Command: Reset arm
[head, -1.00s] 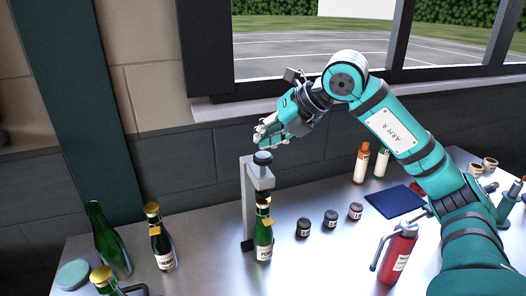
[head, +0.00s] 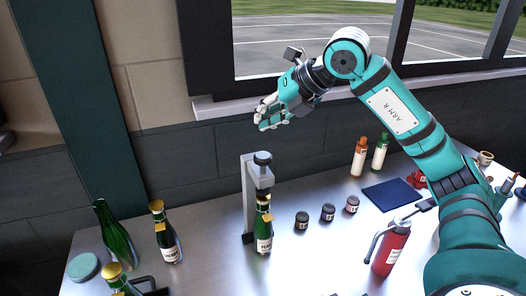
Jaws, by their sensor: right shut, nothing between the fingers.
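My right arm (head: 405,115) reaches in from the lower right. My right gripper (head: 270,115) is shut and empty, raised above and a little to the right of the capsuling press's dark knob (head: 262,158). It is apart from the press. The grey press (head: 250,200) stands on the metal table with a green bottle (head: 264,228) upright under its head. The bottle has a gold band at its neck and a white label. My left gripper is not in view.
Green bottles (head: 165,235) stand at the left of the metal table (head: 210,270), near a round teal-lidded item (head: 84,267). Several small dark jars (head: 328,213), a blue mat (head: 393,195), a red extinguisher-like bottle (head: 391,248) and two sauce-like bottles (head: 359,158) are at the right.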

